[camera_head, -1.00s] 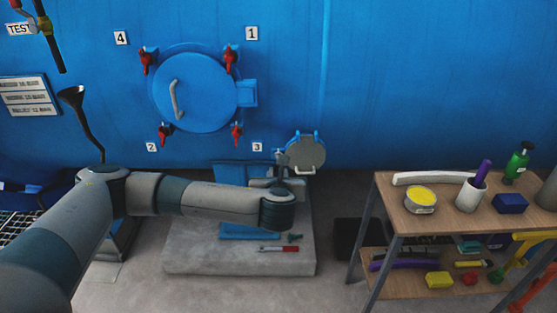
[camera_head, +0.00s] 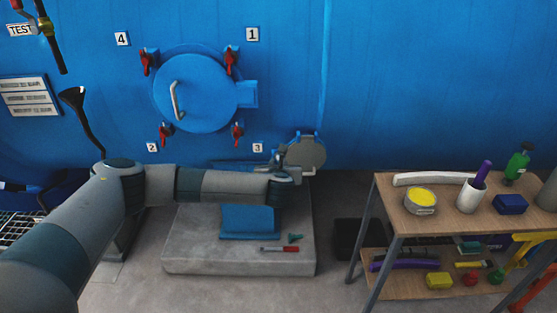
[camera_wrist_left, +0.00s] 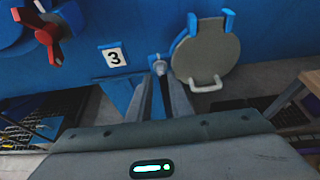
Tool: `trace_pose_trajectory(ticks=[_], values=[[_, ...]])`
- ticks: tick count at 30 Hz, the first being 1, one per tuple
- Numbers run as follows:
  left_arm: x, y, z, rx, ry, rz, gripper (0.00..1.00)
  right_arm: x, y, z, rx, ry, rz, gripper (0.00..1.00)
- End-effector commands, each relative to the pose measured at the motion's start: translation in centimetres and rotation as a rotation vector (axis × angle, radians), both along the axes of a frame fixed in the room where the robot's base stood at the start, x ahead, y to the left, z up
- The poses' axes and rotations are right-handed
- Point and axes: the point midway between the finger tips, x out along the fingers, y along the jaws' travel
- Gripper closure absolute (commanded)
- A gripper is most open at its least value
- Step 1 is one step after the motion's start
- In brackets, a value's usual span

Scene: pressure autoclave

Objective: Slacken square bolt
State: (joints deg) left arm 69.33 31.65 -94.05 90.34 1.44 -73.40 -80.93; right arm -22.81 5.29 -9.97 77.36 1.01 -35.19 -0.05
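The square bolt (camera_wrist_left: 159,67) is a small pale grey head at the left edge of the small round grey cover, close to the blue wall. My left gripper (camera_wrist_left: 160,82) points at it, one grey finger on each side, with a gap between them. The bolt shows at the far end of this gap; whether the fingers touch it is unclear. In the head view my left gripper (camera_head: 278,157) is beside the grey cover (camera_head: 305,153), and my wrist partly hides it. My right gripper is not in view.
The large blue hatch (camera_head: 195,90) with red clamps is up and left of the cover. A wooden shelf (camera_head: 450,222) with several items stands right.

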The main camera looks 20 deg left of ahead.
Motion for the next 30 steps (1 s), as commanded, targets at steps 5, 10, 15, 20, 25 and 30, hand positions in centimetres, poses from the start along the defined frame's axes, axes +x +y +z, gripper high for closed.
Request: trace_pose_trajectory(ticks=[5,10,15,20,25,30], values=[[2.4,0.7,-1.0,0.001,-0.001,0.002,0.81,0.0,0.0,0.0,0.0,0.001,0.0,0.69],[3.9,1.1,-1.7,0.002,-0.001,0.001,0.81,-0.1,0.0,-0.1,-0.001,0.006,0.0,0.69],[4.8,1.3,-2.1,0.001,0.0,0.0,0.81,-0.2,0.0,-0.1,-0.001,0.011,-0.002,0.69],[5.0,1.4,-2.1,0.0,0.0,-0.001,0.81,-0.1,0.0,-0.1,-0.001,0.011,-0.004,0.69],[5.0,1.4,-2.1,0.0,0.0,-0.001,0.81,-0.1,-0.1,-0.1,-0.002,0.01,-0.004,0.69],[4.9,1.4,-2.1,0.0,0.0,0.0,1.0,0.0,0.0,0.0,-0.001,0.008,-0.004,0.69]])
